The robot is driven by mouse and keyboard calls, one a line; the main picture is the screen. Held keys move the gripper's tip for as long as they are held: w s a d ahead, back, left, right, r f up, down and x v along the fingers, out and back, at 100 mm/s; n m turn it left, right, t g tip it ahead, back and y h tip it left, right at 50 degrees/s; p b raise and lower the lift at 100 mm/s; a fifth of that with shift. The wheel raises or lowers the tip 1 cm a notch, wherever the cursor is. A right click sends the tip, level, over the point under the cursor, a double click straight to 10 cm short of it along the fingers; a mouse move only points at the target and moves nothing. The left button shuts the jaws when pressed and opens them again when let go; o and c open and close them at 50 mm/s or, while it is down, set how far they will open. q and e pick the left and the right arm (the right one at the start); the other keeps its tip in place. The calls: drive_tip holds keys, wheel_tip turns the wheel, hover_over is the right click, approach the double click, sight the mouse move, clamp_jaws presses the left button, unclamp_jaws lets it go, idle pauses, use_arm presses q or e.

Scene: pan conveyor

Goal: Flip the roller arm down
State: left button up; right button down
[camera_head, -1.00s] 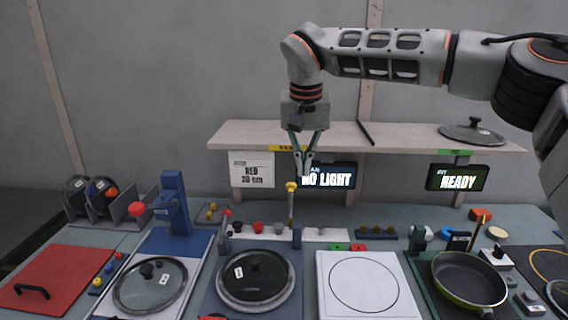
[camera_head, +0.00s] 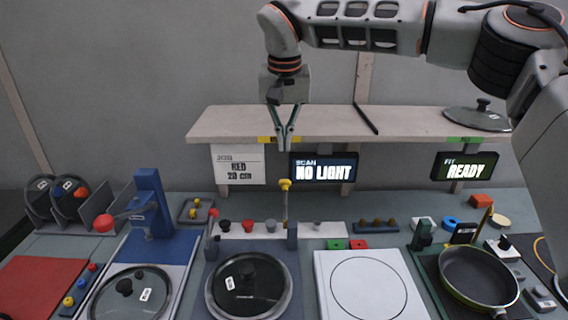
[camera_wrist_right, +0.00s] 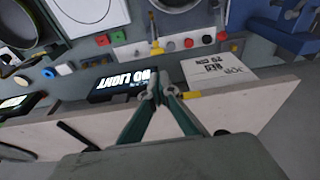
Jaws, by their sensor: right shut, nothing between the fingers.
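An upright rod with a yellow knob (camera_head: 285,185), which looks like the roller arm, stands behind the round pan station with the dark lid (camera_head: 248,282). It rises near the right one of two blue posts (camera_head: 292,236). My right gripper (camera_head: 284,148) points down in front of the shelf edge, above the knob and apart from it. Its fingers are shut and empty. In the right wrist view the closed fingertips (camera_wrist_right: 160,88) show in front of the shelf edge. My left gripper is not in view.
A wooden shelf (camera_head: 330,122) lies directly behind my right gripper. Below it hang a NO LIGHT screen (camera_head: 324,168) and a white job card (camera_head: 238,165). A blue press with a red ball handle (camera_head: 104,223) stands left; a pan (camera_head: 478,277) sits right.

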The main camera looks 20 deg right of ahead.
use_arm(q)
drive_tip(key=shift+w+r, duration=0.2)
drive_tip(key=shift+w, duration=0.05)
use_arm(e)
drive_tip(key=x, duration=1)
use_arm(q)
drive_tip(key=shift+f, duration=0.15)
use_arm(e)
drive_tip(key=shift+a, duration=0.1)
